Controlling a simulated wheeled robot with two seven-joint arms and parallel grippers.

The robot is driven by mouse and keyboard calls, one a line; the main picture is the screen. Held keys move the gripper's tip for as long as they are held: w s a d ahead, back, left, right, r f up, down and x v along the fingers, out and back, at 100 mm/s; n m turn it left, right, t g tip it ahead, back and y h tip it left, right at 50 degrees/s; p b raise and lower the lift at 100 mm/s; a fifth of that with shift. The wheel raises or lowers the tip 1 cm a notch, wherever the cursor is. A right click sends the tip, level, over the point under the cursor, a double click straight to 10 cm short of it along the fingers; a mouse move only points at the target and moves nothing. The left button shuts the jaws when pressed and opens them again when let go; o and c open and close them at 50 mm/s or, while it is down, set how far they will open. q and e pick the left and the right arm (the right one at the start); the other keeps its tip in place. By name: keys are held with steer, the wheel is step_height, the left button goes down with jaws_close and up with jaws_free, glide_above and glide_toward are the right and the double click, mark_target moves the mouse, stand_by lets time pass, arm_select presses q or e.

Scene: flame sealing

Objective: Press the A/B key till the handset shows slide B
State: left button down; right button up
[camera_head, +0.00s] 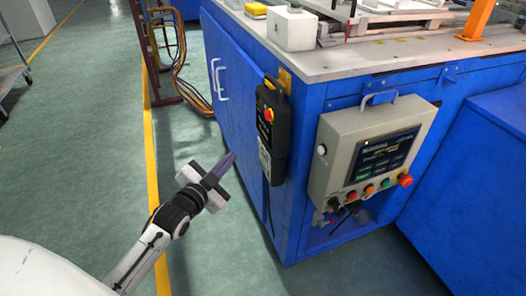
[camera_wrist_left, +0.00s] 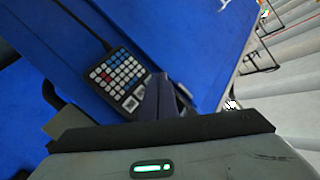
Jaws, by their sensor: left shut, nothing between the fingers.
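The handset (camera_head: 272,130) is a dark upright pendant with a red button and a yellow top, hanging at the corner of the blue cabinet. Its keypad (camera_wrist_left: 118,76) of white, blue and red keys shows in the left wrist view. The key labels and the shown slide are too small to read, so I cannot pick out the A/B key. My left gripper (camera_head: 232,157) is shut and empty, just left of the handset's lower part in the head view. In the left wrist view its fingertips (camera_wrist_left: 158,78) are beside the keypad's right edge; contact cannot be told. My right gripper is not in view.
A grey control panel (camera_head: 369,155) with a screen and coloured buttons is mounted right of the handset. The blue cabinet (camera_head: 232,85) has a white handle on its left face. Cables (camera_head: 178,60) hang beyond it. The green floor on the left is mostly clear.

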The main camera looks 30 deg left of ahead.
mark_target(260, 145)
arm_select(q)
steer(key=w+d+b, duration=0.1)
steer(key=w+d, duration=0.3)
steer(key=shift+w, duration=0.3)
stand_by(1.8)
steer(key=shift+w, duration=0.1)
steer(key=shift+w+d, duration=0.2)
steer(key=shift+d, duration=0.05)
